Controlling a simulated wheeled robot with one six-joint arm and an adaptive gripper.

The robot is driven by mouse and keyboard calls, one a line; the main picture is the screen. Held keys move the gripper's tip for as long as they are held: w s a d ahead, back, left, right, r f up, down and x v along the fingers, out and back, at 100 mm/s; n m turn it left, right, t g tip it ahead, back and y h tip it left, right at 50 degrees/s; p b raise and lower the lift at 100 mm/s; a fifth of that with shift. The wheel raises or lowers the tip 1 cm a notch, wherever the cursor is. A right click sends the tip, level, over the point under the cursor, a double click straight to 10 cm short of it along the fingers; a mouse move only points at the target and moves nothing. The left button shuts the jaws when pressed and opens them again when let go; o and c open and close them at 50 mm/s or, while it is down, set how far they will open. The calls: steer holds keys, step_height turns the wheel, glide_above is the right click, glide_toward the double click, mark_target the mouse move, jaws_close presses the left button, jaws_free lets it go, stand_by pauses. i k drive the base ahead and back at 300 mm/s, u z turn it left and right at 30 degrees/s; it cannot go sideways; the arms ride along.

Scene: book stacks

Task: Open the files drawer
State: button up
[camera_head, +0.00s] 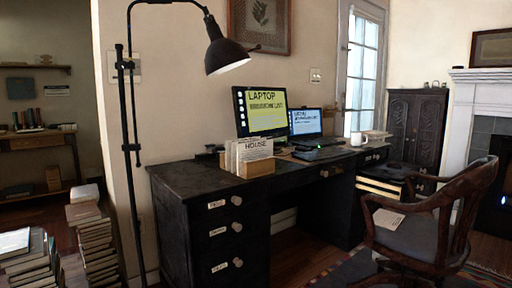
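A dark wooden desk (175,182) stands against the wall in the middle of the view. Its left pedestal has three stacked drawers: a top drawer (225,211), a middle drawer (222,240) and a bottom drawer (225,272). Each has a pale label at left and a round light knob. All three look shut. The label print is too small to read surely, so I cannot tell which is the files drawer. More light knobs show on the desk's front at the middle and right. My gripper is not in view.
Book stacks (96,235) stand on the floor at left, beside a black floor lamp (127,150). A wooden swivel chair (425,225) stands before the desk's right side. Floor before the left pedestal looks clear. The desk bears a monitor (260,112), a laptop (305,122) and a card box (258,168).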

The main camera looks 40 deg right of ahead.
mark_target(242, 263)
steer(key=z, duration=0.3)
steer(key=i, duration=0.4)
steer(key=z, duration=0.95)
steer(key=i, duration=1.55)
steer(key=u, duration=0.25)
